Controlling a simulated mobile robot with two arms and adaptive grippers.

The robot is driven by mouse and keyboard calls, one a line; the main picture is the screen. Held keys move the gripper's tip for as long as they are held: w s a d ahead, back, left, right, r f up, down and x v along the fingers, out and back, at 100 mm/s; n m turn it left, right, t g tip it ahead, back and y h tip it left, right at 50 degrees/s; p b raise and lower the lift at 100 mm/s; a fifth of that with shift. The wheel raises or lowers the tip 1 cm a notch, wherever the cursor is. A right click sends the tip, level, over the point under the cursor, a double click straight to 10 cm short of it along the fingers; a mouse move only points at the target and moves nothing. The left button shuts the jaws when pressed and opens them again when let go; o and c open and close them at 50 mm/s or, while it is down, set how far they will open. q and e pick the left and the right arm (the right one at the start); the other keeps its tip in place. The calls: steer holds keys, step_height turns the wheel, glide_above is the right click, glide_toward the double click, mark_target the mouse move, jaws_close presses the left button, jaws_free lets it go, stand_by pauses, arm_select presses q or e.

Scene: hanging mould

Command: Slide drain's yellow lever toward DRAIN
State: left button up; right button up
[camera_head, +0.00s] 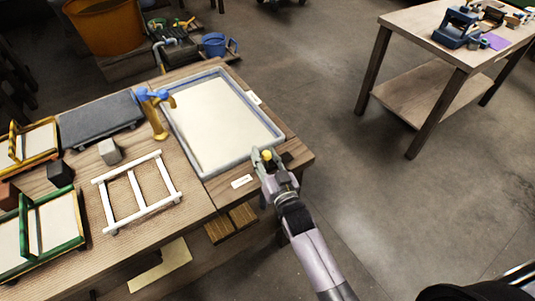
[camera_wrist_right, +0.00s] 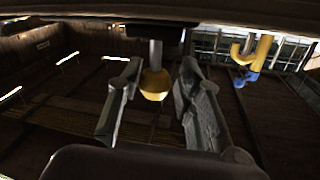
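The lever's round yellow knob (camera_head: 267,155) is at the near right corner of the grey-rimmed tray (camera_head: 256,146). In the right wrist view the yellow knob (camera_wrist_right: 155,84) sits on a short grey stem. My right gripper (camera_head: 265,157) is at the knob. In the wrist view my right gripper (camera_wrist_right: 158,88) is open, with one finger on each side of the knob and visible gaps between. A small white label (camera_head: 242,181) lies near the tray's front corner; its text is too small to read. My left gripper is not in view.
A blue and yellow tap-like piece (camera_head: 153,108) stands at the tray's left edge. A white frame (camera_head: 137,193), a green frame (camera_head: 40,238) and a dark grey slab (camera_head: 101,120) lie on the wooden table. Floor to the right is clear up to another table (camera_head: 420,35).

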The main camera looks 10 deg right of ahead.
steer(key=shift+o, duration=1.2)
steer(key=shift+a, duration=0.1)
steer(key=shift+o, duration=0.2)
steer(key=shift+s, duration=0.1)
steer(key=s+d, duration=0.2)
steer(key=s, duration=0.9)
steer(key=shift+s, duration=0.4)
